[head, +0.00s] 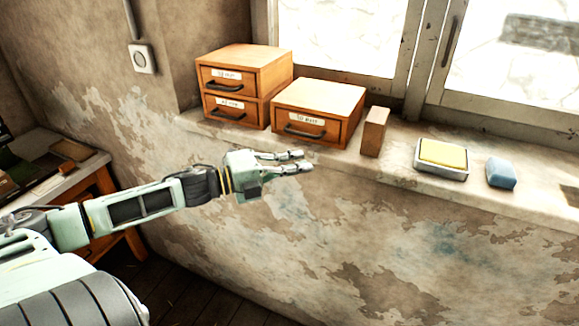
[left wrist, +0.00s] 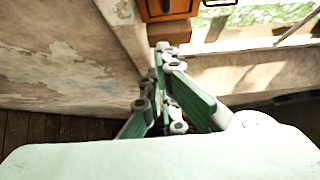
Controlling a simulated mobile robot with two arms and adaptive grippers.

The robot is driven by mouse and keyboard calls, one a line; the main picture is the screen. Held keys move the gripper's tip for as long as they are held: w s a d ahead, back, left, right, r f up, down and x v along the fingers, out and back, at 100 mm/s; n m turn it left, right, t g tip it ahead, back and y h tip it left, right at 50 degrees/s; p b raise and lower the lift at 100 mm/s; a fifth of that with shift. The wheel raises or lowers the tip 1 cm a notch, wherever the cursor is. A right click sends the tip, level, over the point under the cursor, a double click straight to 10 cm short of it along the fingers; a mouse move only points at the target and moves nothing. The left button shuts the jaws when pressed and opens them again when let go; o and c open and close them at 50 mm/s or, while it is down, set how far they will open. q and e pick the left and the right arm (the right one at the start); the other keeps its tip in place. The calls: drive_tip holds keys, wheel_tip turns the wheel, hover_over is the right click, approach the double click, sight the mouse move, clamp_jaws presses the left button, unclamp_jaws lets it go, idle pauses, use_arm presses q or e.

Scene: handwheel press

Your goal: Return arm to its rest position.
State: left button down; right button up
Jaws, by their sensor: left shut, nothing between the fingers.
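My left arm (head: 150,203) comes in from the left, pale green and grey, stretched toward the window wall. My left gripper (head: 304,161) is shut and empty, in front of the wall just below the sill's front edge, below the wooden drawer boxes. In the left wrist view the left gripper (left wrist: 168,50) points away from the camera, with its green finger links close together and nothing between the tips. My right gripper is not in view.
The window sill (head: 400,170) holds stacked wooden drawers (head: 243,84), a single drawer box (head: 318,108), a wooden block (head: 374,132), a metal tray with a yellow pad (head: 443,153) and a blue block (head: 501,172). A table (head: 78,168) stands at the left. The floor below is clear.

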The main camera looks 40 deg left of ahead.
use_arm(q)
drive_tip(key=shift+v, duration=1)
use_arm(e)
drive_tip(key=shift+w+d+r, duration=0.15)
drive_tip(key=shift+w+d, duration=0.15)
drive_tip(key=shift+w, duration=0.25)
